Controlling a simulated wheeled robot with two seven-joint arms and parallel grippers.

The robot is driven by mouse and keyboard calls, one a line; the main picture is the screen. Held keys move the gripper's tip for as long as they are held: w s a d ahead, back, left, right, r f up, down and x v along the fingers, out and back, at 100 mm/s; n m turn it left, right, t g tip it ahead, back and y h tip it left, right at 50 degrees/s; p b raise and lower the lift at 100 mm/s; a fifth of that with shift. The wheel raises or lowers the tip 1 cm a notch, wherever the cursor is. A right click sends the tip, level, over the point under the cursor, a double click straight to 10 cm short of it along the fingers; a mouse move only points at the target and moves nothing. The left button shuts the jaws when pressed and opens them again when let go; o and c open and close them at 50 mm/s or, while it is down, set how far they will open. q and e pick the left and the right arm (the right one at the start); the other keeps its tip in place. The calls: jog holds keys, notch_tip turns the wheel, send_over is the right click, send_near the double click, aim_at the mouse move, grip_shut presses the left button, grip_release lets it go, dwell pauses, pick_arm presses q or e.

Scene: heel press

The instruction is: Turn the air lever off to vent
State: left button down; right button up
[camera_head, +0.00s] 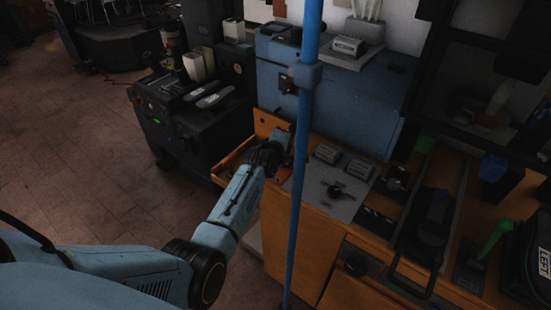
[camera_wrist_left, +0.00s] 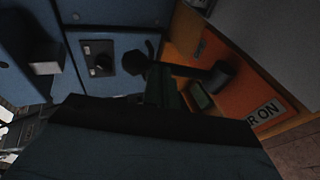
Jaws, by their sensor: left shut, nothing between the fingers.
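A black lever (camera_wrist_left: 205,74) with a thick dark end shows in the wrist view. It lies across the orange panel, beside a white label (camera_wrist_left: 265,111) on which "R ON" can be read. My left gripper (camera_head: 283,142) is shut and empty at the orange bench's back left corner, in front of the blue press housing. The blue pole partly covers it in the head view. In the wrist view the dark gripper body fills the lower part, close to the lever. I cannot tell whether they touch. The lever cannot be made out in the head view. My right gripper is not in view.
A blue upright pole (camera_head: 298,170) stands in front of the bench. A black machine (camera_head: 185,125) stands at left. A black handled tool (camera_head: 428,225) is at right. The tiled floor at left is clear.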

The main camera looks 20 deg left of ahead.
pick_arm(q)
jog(key=shift+s, duration=0.1)
jog(key=p+v, duration=0.1)
jog(key=v, duration=0.6)
jog(key=shift+s+p, duration=0.15)
jog(key=shift+p, duration=0.15)
jog(key=shift+r, duration=0.15)
